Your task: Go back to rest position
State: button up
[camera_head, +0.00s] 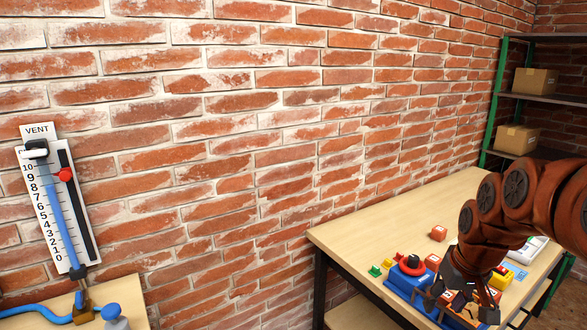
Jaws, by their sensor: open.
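My gripper (462,303) shows at the lower right in the head view, at the end of my reddish-brown arm. It is open, with dark fingers pointing down over the wooden table (400,225). A blue device (405,283) with a red and black ring on top stands beside it on the left. Orange-red and white cubes lie under and around the fingers, partly hidden by them. I cannot tell whether the fingers touch any of these.
A green-framed shelf (500,90) with cardboard boxes stands behind. A VENT gauge (38,130) hangs on the brick wall at left, above a second table (130,290). The table's far left part is clear.

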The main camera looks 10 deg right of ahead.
jog(key=s+a+f+n+g+p, duration=0.1)
jog(key=s+a+g, duration=0.1)
jog(key=s+a, duration=0.7)
jog(key=s+a+f+g+p, duration=0.1)
jog(key=s+a+f+g, duration=0.1)
jog(key=s+a, duration=0.7)
jog(key=s, duration=0.4)
jog(key=shift+n+p, duration=0.4)
jog(key=shift+c, duration=0.8)
jog(key=shift+d, duration=0.15)
